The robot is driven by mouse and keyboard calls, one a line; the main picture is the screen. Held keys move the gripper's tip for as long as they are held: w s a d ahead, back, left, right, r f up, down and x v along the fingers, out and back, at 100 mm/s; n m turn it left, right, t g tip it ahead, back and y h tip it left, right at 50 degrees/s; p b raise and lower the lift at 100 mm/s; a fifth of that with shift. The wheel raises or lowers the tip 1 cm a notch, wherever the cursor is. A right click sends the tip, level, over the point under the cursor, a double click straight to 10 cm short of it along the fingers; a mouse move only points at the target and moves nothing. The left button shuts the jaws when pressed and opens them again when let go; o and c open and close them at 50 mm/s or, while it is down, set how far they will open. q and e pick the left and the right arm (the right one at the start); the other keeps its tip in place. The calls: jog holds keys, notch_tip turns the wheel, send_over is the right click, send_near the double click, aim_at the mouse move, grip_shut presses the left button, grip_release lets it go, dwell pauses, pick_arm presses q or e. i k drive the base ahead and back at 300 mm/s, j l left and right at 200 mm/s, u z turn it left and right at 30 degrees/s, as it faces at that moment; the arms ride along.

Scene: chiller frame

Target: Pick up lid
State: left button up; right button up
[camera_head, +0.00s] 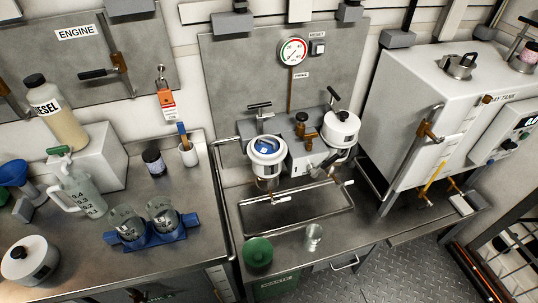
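A round white lid-like cap (22,262) with a black knob sits on the left bench at the lower left, partly cut by the picture edge. A similar white cap (341,126) with a black knob sits on the right canister of the twin filter unit. The left canister (267,158) of that unit is open on top and shows something blue inside. A metal cover with a handle (460,66) sits on top of the white tank at the upper right. I cannot tell which of these the task means. Neither of my grippers is in view.
The left bench (85,285) holds a jug (78,192), a bottle (55,115), and two glass beakers in a blue holder (155,238). A metal drip tray (297,212) lies below the filter unit. A green bowl (258,252) and a clear glass (313,237) stand in front.

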aim_at(31, 260)
jog(key=u, duration=2.05)
